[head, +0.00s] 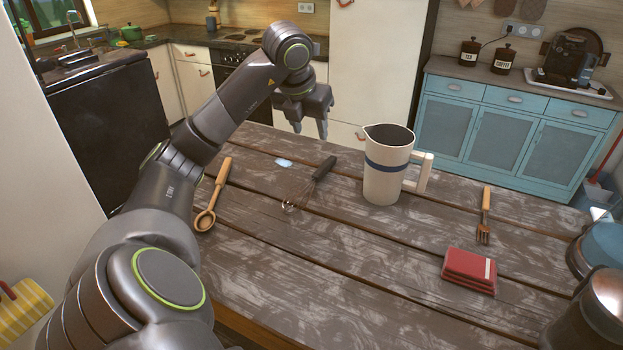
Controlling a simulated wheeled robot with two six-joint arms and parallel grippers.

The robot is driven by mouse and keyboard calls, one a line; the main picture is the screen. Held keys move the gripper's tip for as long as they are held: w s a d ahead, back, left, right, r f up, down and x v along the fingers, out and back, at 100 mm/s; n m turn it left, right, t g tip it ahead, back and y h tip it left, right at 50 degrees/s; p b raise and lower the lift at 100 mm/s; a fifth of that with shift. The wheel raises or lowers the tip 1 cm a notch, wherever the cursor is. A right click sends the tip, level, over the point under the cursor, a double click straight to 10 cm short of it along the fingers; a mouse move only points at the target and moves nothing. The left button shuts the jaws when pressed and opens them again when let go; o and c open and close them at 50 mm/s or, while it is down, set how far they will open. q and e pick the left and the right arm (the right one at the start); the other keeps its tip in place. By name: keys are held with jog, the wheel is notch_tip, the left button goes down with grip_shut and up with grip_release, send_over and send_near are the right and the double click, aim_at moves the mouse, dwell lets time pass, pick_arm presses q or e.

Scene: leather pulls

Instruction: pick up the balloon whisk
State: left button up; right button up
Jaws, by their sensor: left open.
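The balloon whisk (308,185) lies on the wooden table, left of the middle. Its dark handle points up and to the right, and its wire end points down and to the left. My left gripper (312,130) is open and empty. It hangs with its fingers pointing down, above and beyond the whisk's handle in the picture, apart from it. My right gripper is not in view; only part of my right arm shows at the lower right edge.
A wooden spoon (212,196) lies left of the whisk. A white jug with a blue band (384,172) stands to its right. A small light-blue item (284,163) lies near the handle. A wooden fork (485,215) and folded red cloth (468,270) lie at right. The front middle is clear.

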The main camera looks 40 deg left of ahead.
pick_arm(q)
jog(key=p, duration=0.3)
send_over(319, 171)
jog(key=s, duration=0.2)
jog(key=f, duration=0.7)
jog(key=d+f, duration=0.1)
jog(key=f, duration=0.2)
jog(key=shift+w+f, duration=0.1)
jog(key=shift+f, duration=0.05)
jog(key=shift+a+f, duration=0.1)
jog(key=shift+f, duration=0.15)
jog(key=p+x, duration=0.2)
jog(key=x, duration=0.1)
jog(key=shift+f, duration=0.25)
jog(key=shift+w+a+f, duration=0.15)
jog(key=shift+w+f, duration=0.05)
jog(key=shift+f, duration=0.4)
grip_shut()
jog(key=shift+r, duration=0.55)
notch_tip(319, 171, up, 8)
jog(key=b, duration=0.2)
jog(key=shift+f+b, duration=0.15)
jog(key=shift+b, duration=0.15)
jog(key=shift+r, duration=0.65)
